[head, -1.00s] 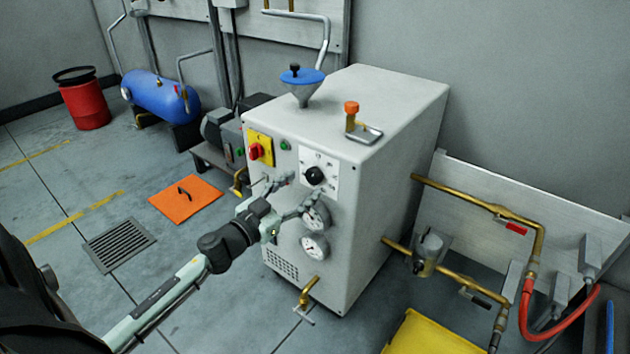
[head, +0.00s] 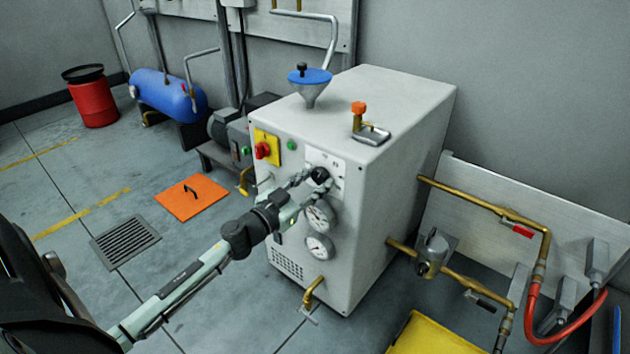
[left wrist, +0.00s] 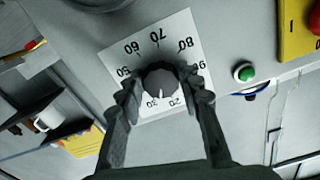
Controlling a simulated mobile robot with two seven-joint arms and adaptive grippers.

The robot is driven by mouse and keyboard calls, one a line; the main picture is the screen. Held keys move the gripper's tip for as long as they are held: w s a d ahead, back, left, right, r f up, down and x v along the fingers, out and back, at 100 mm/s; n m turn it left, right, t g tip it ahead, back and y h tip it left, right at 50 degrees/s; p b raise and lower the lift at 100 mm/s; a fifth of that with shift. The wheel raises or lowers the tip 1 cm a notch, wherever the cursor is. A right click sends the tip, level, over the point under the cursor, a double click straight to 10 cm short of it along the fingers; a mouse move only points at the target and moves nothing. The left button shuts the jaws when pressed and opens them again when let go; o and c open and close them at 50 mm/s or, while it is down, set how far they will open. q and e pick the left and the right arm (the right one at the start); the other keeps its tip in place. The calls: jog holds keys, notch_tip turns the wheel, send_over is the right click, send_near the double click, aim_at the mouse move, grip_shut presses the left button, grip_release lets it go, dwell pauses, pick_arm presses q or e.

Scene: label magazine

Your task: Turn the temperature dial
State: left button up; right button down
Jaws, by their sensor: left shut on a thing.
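The temperature dial is a round black knob (head: 319,174) on a white scale plate (head: 334,163) on the front of the grey cabinet. In the left wrist view the knob (left wrist: 161,80) sits between my fingertips, with a pale pointer mark near the plate's low numbers, around 20 to 30. The scale plate (left wrist: 184,38) appears upside down there. My left gripper (head: 309,177) is shut on the knob, with a finger on each side of it. It hides part of the plate in the head view. My right gripper is not in view.
Two gauges (head: 319,216) sit just below my left gripper. A red switch on a yellow plate (head: 266,148) and a green button (head: 291,146) are to its left. A brass tap (head: 313,292) sticks out low on the cabinet (head: 400,110). Brass pipes (head: 465,202) run at right.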

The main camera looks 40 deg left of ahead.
pick_arm(q)
jog(key=shift+m, duration=0.3)
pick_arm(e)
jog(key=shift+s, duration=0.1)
